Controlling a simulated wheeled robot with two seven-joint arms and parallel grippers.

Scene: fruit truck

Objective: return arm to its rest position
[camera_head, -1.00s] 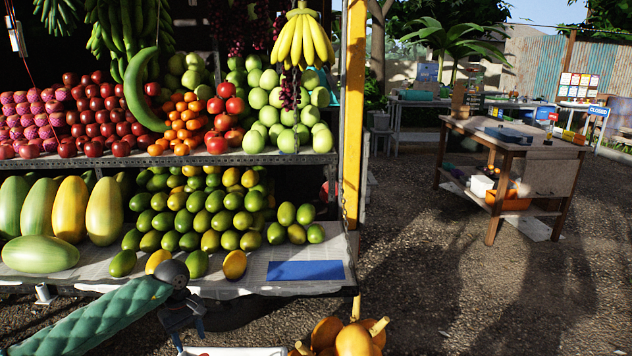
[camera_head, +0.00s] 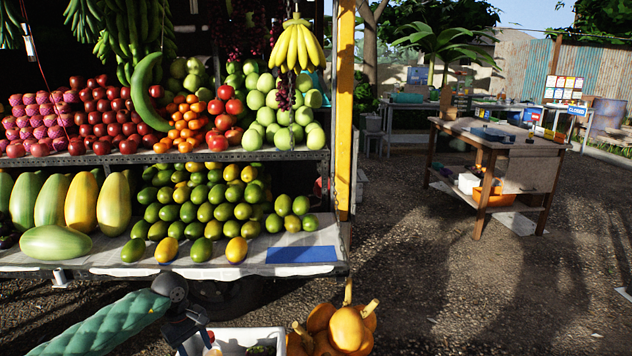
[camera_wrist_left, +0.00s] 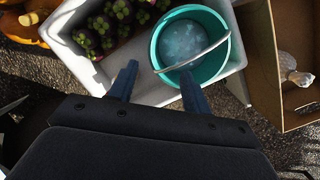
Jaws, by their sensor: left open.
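My left arm in its green quilted sleeve enters the head view from the lower left, ending in my dark left gripper (camera_head: 196,345). In the left wrist view the two dark fingers of my left gripper (camera_wrist_left: 159,68) are apart, with nothing held between them. Beyond them are a white crate (camera_wrist_left: 233,22) and a teal bucket (camera_wrist_left: 224,62) with a metal handle. The crate also shows at the bottom of the head view (camera_head: 279,333), partly cut off. My right gripper is in neither current view.
The fruit stall fills the left, with its lower shelf of mangoes (camera_head: 204,210) and a blue sheet (camera_head: 301,255). Orange gourds (camera_head: 347,328) lie right of the crate. Dark mangosteens (camera_wrist_left: 108,25) and a cardboard box (camera_wrist_left: 262,60) show in the wrist view. Open gravel lies right, before a wooden table (camera_head: 468,126).

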